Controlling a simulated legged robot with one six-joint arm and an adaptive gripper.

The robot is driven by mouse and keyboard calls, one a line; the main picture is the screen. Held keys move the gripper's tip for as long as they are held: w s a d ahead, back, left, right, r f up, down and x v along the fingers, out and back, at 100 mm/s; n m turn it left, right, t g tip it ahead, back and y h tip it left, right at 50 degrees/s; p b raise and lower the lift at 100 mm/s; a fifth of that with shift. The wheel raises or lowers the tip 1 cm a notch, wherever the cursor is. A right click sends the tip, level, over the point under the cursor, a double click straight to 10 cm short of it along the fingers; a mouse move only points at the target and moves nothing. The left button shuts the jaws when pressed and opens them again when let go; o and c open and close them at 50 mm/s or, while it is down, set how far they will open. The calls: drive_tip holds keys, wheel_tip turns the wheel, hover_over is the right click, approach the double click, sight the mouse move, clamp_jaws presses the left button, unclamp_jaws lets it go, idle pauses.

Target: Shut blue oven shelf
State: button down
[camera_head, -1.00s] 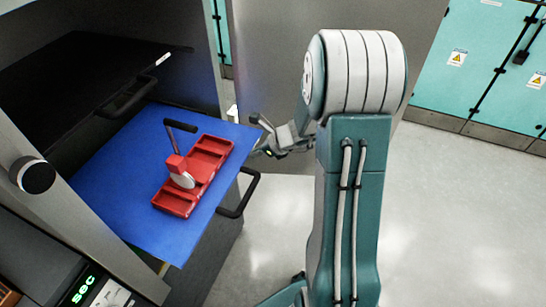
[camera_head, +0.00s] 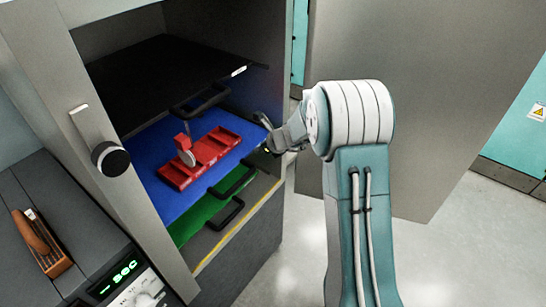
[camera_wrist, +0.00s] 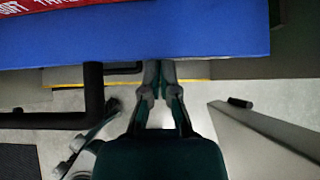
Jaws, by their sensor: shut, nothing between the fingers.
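The blue oven shelf (camera_head: 178,205) sits inside the open oven in the head view, nearly flush with the oven's front. It carries a red tray (camera_head: 208,152) with a red and grey tool in it. My gripper (camera_head: 266,124) is at the shelf's far right corner. In the wrist view, the gripper fingers (camera_wrist: 160,72) are shut and empty at the front edge of the blue shelf (camera_wrist: 180,35). Whether they touch the edge I cannot tell.
A black shelf (camera_head: 150,90) is above and a green shelf (camera_head: 195,222) below, with black handles. The oven door (camera_head: 420,110) stands open at the right. A control panel with a green display (camera_head: 125,267) is at the lower left. Floor is free in front.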

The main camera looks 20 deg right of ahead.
sight(241, 141)
drive_tip(key=w+a, duration=0.4)
drive_tip(key=w, duration=0.1)
drive_tip(key=shift+w, duration=0.1)
drive_tip(key=shift+w+a, duration=0.15)
drive_tip(key=shift+w, duration=0.1)
drive_tip(key=shift+r, duration=0.1)
